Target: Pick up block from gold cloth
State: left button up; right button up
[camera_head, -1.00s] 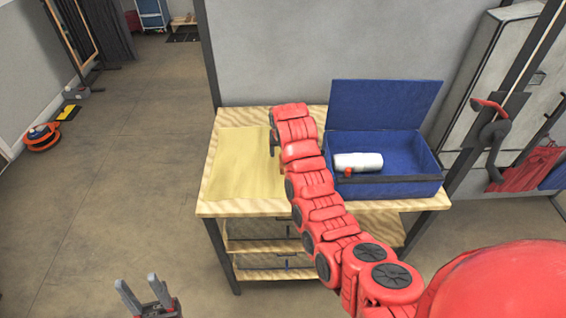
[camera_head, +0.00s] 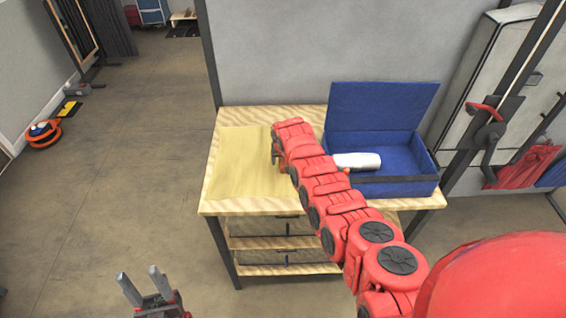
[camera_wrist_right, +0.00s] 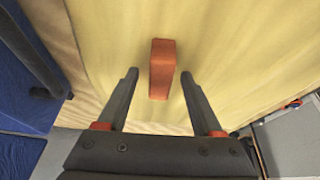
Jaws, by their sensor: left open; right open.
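An orange-red block (camera_wrist_right: 162,68) lies on the gold cloth (camera_wrist_right: 225,55) in the right wrist view. The cloth also shows on the table's left part in the head view (camera_head: 238,165), where the block is hidden by my right arm. My right gripper (camera_wrist_right: 158,75) is open, with the block seen between and just beyond its fingertips; I cannot tell the height above it. In the head view this gripper is mostly hidden by its own arm. My left gripper (camera_head: 138,277) is open and empty, in front of the table to the left.
A blue open-lidded box (camera_head: 385,115) stands on the wooden table (camera_head: 250,207), right of the cloth. A white roll-shaped object (camera_head: 358,160) lies in it. A grey wall backs the table. The floor to the left is mostly clear.

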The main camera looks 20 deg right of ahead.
grip_shut()
dwell(0.4)
jog(key=shift+r, duration=0.15)
